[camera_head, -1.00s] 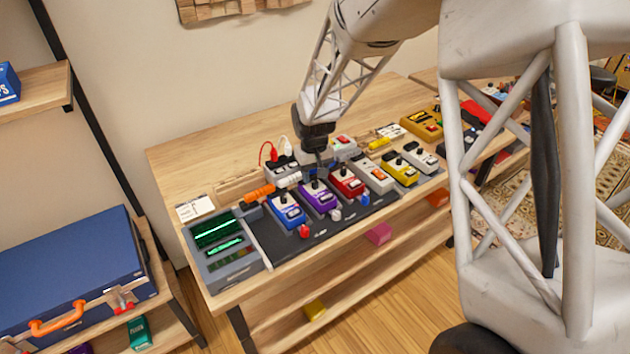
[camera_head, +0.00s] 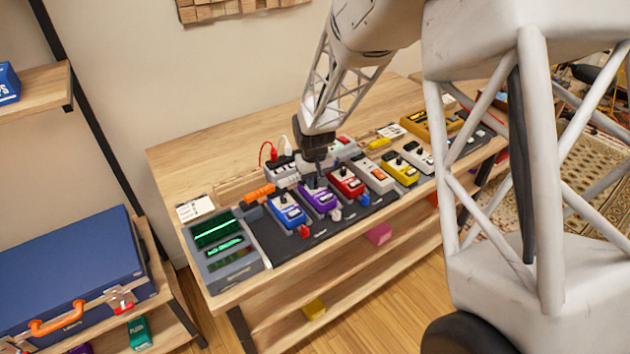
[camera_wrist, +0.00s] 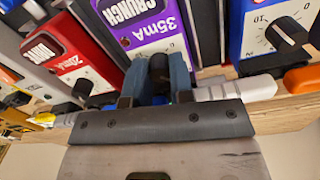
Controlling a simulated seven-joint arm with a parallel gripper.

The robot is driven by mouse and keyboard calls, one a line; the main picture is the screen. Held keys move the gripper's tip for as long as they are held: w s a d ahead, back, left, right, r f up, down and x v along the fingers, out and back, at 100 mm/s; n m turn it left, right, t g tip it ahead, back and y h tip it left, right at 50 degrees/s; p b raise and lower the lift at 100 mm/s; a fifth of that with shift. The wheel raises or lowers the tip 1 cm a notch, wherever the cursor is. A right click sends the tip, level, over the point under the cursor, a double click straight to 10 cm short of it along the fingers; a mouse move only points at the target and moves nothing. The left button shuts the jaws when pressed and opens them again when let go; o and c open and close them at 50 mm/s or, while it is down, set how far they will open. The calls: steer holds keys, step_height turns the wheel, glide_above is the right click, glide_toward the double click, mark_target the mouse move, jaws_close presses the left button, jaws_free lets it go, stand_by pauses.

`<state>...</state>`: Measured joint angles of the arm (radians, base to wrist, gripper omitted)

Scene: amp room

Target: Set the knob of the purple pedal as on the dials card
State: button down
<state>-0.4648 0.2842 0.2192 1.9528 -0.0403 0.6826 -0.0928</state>
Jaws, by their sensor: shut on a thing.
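The purple pedal (camera_head: 322,200) stands on the dark pedalboard between a blue and a red pedal. In the wrist view its purple face (camera_wrist: 150,25) has white lettering and a white dial area. Its dark knob (camera_wrist: 158,68) sits between the two fingers. My gripper (camera_wrist: 157,85) is shut on this knob, fingers on either side. In the head view my gripper (camera_head: 316,181) is at the top end of the purple pedal, and the fingertips are small. A white card (camera_head: 195,208) lies at the table's left; its print is too small to read.
The blue pedal (camera_head: 287,210) and red pedal (camera_head: 346,181) flank closely, with knobs of their own. Plugs and an orange connector (camera_head: 259,193) lie beside the pedals. A grey unit with green screens (camera_head: 222,250) stands left. The table's back is clear.

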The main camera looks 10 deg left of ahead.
steer(key=shift+n, duration=0.3)
steer(key=n, duration=0.3)
steer(key=shift+n, duration=2)
steer(key=c, duration=1)
jaws_free()
steer(key=shift+m, duration=0.4)
